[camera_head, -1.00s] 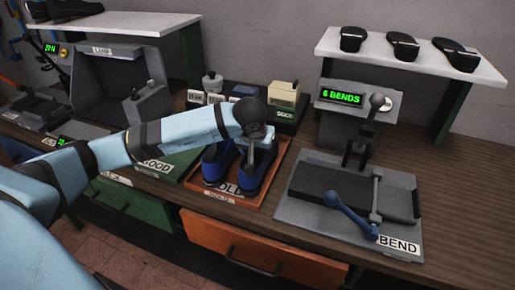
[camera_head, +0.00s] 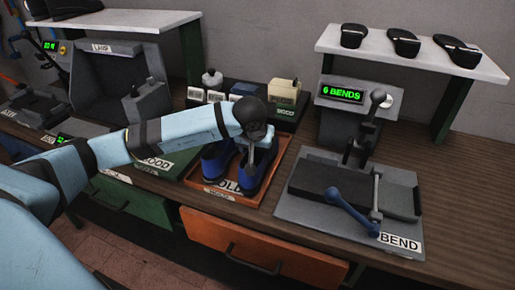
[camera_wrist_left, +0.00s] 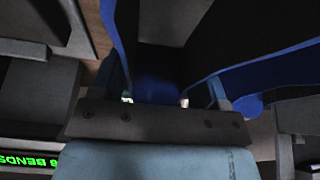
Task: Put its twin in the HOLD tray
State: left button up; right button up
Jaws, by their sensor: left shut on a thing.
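Two blue shoes with dark parts are side by side at the orange HOLD tray (camera_head: 228,198) in the head view. My left gripper (camera_head: 251,160) is over the right-hand shoe (camera_head: 253,182) and shut on it. The left-hand shoe (camera_head: 216,166) stands beside it, partly hidden by my arm. In the left wrist view, the held shoe's blue part (camera_wrist_left: 158,88) lies between the fingers, and more blue shows at the right. I cannot tell whether the held shoe touches the tray floor. My right gripper is not in view.
The green GOOD tray (camera_head: 168,162) is left of the HOLD tray. Small bottles and boxes (camera_head: 283,95) stand behind. Dark shoes (camera_head: 403,43) sit on a white shelf.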

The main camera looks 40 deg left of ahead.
pick_arm(q)
jog(key=o, duration=1.2)
jog(key=shift+o, duration=0.2)
jog(key=v, duration=1.3)
jog(key=shift+r, duration=0.4)
jog(key=shift+s+d, duration=0.1)
jog(key=shift+s, duration=0.05)
